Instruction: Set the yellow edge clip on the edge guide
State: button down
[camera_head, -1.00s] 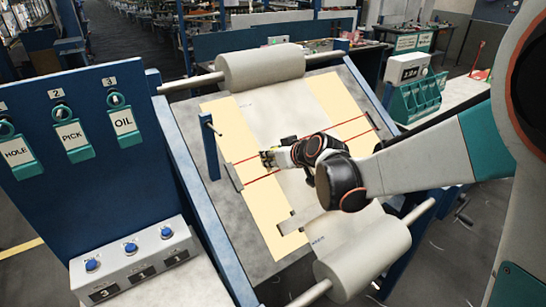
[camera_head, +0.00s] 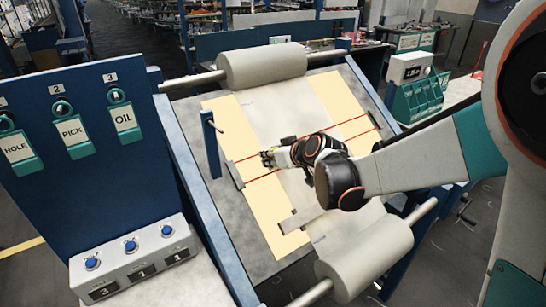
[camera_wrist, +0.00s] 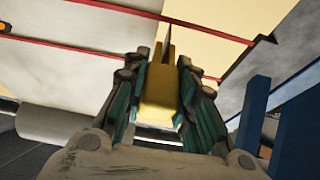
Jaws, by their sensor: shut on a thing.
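The yellow edge clip (camera_wrist: 157,98) is gripped upright between the two fingers of my gripper (camera_wrist: 160,85) in the wrist view. A thin dark strip shows at its far end. In the head view my gripper (camera_head: 268,158) is over the slanted table, near the red lines, with the clip only a small yellow patch at its tip. A short grey bar (camera_head: 233,176), which may be the edge guide, lies at the left edge of the cream band, left of my gripper and apart from it. I cannot tell the clip's height above the surface.
Two red lines (camera_head: 263,176) cross the cloth beside my gripper. A blue post (camera_head: 211,145) stands at the table's left edge; blue posts also show at right in the wrist view (camera_wrist: 252,115). A second grey bar (camera_head: 298,220) lies lower down. Cloth rolls (camera_head: 262,66) bound the table's ends.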

jog(key=shift+w+a+f, duration=0.1)
jog(key=shift+f, duration=0.15)
jog(key=c, duration=1.2)
grip_release()
jog(key=shift+v, duration=5.95)
